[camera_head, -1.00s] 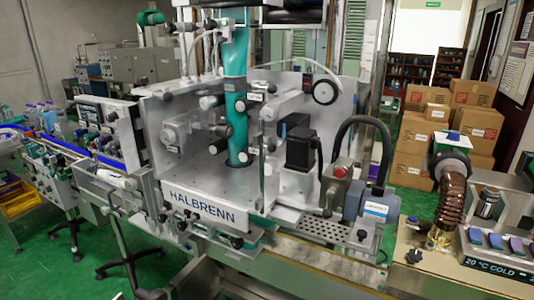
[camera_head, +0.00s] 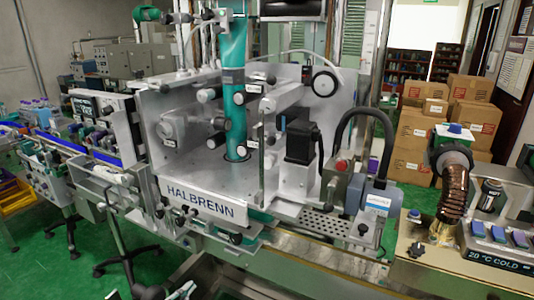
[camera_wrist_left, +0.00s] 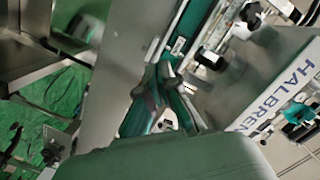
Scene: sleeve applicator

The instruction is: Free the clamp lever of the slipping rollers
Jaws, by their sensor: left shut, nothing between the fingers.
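The sleeve machine (camera_head: 200,203) with the HALBRENN plate stands in the middle of the head view. A teal film tube (camera_head: 233,120) runs down through it. Pale rollers with dark ends flank the film, one on the left (camera_head: 208,95) and one on the right (camera_head: 285,97). I cannot tell which rollers slip, and I cannot make out the clamp lever. My left gripper (camera_head: 168,292) only just shows at the bottom edge, in front of and below the machine. In the left wrist view its fingers (camera_wrist_left: 164,78) are shut and empty, apart from the rollers. My right gripper is not in view.
A motor and grey pump unit (camera_head: 375,205) with a black hose stand right of the film. A bench with a copper-coloured hose (camera_head: 453,195) is at the far right. Cartons (camera_head: 410,140) are stacked behind. A bottle conveyor (camera_head: 95,153) runs in from the left.

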